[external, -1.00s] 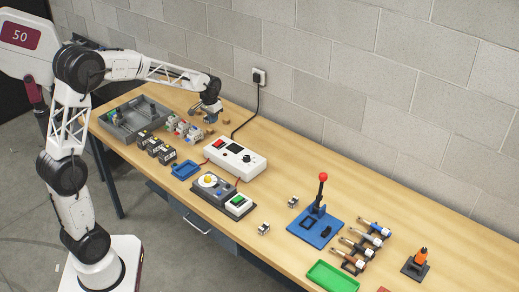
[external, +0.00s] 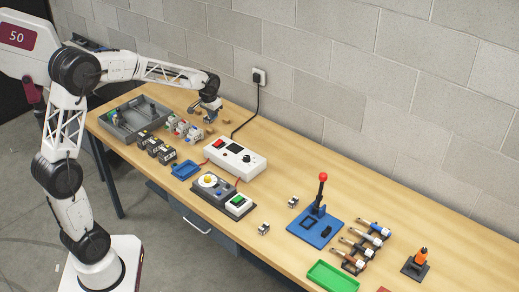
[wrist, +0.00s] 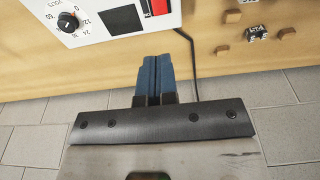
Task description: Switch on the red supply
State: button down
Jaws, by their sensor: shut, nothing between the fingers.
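The supply is a white box (external: 234,157) lying near the middle of the table in the external view. It has a red rocker switch (external: 219,143) at its left end, a dark display and a black knob. In the wrist view the supply (wrist: 95,32) is cut by the top edge. The red switch (wrist: 158,6) shows only partly there, so I cannot tell its position. My gripper (wrist: 154,62) is shut and empty, its blue fingertips together just below the supply's edge in the picture. In the external view my gripper (external: 208,119) hangs behind and left of the supply, apart from it.
A black cord (external: 246,123) runs from the wall socket (external: 259,77) to the supply. Small blocks (wrist: 257,32) lie near my gripper. A grey tray (external: 122,130), connectors and a blue tray (external: 185,169) are to the left.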

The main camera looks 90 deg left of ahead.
aim_at(221, 140)
jog(key=shift+w, duration=0.1)
dwell(0.3)
dwell(0.3)
jog(key=f, duration=0.4)
jog(key=w+a+f, duration=0.1)
jog(key=f, duration=0.4)
jog(key=w+a+f, duration=0.1)
jog(key=f, duration=0.3)
jog(key=shift+f, duration=0.3)
jog(key=shift+f, duration=0.15)
